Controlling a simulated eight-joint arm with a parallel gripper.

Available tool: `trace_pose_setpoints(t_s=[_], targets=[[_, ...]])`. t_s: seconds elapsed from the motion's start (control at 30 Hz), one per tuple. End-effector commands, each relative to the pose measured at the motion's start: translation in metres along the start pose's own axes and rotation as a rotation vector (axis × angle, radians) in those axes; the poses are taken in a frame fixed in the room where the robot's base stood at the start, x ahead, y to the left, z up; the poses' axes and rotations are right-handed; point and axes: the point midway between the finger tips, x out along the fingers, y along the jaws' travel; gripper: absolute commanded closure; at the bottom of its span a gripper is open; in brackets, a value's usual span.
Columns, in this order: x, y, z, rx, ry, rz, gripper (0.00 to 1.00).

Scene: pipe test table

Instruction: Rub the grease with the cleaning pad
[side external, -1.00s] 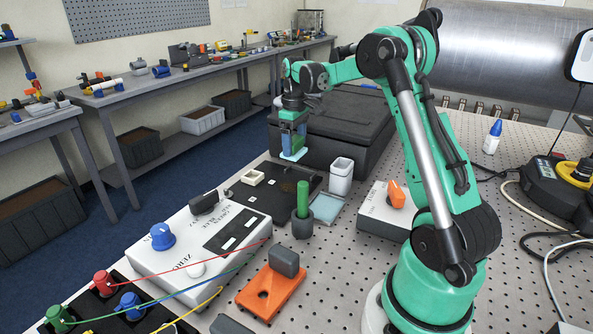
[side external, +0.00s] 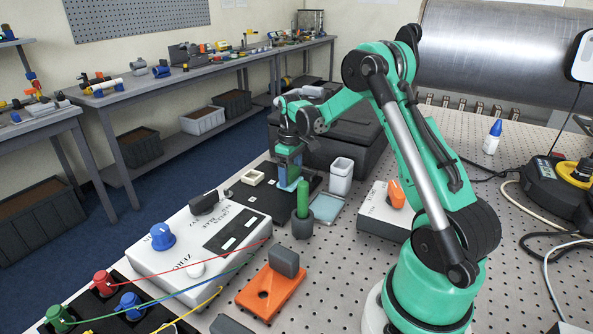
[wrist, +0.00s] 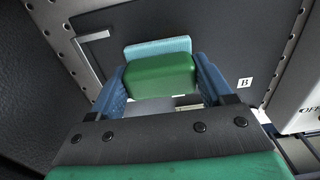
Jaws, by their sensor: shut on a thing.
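My gripper (side external: 288,184) is shut on the cleaning pad, which shows in the wrist view as a green block (wrist: 158,76) with a light blue pad face (wrist: 157,46). The blue fingers flank the green block. In the side view the pad is low over the far part of the black plate (side external: 262,204), mostly hidden by the fingers. I cannot tell whether its face touches the plate. The wrist view shows the plate's dark surface (wrist: 215,38) around the pad. I cannot make out any grease; it may be hidden under the pad.
A cream square frame (side external: 252,177) lies left of the gripper. A green-handled tool (side external: 303,197) in a dark holder, a light blue square tray (side external: 327,208) and a white cup (side external: 341,177) stand to the right. A black case (side external: 345,140) is behind. A white control box (side external: 195,245) is in front.

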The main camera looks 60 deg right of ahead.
Motion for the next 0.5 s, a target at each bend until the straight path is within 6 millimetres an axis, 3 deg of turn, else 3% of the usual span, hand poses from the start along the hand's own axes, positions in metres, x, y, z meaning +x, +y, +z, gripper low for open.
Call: trace_pose_setpoints(t_s=[0.5], targets=[[0.001,-0.048,0.000,-0.002,0.000,0.000,0.76]])
